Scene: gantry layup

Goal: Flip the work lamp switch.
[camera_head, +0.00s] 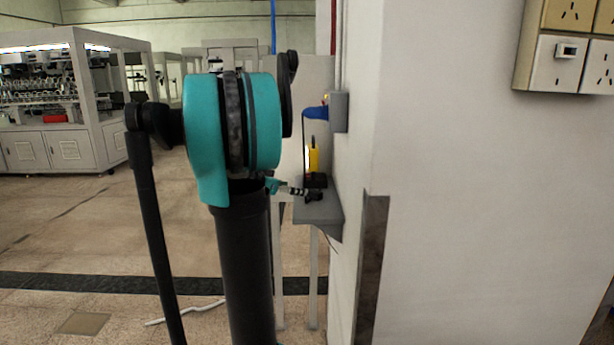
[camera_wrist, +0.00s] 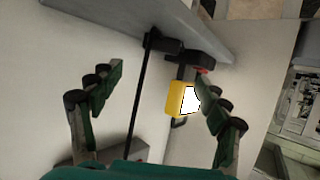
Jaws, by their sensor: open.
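The work lamp (camera_head: 314,158) is a small yellow body with a bright white panel. It stands on a black base on a grey wall shelf (camera_head: 318,208). In the wrist view the lamp (camera_wrist: 175,98) shows close to my right finger, which partly overlaps its lit panel. A small red part (camera_wrist: 203,71) shows on the black base; I cannot tell if it is the switch. My gripper (camera_wrist: 158,74) is open and empty, its fingers spread to either side of the view. In the head view my arm hides most of the gripper, near the shelf.
A thin black rod or cable (camera_wrist: 138,95) runs between the fingers. A grey wall box (camera_head: 339,112) with a blue part (camera_head: 316,113) is above the lamp. A white wall corner (camera_head: 375,120) stands close on the right. Open floor (camera_head: 80,235) lies to the left.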

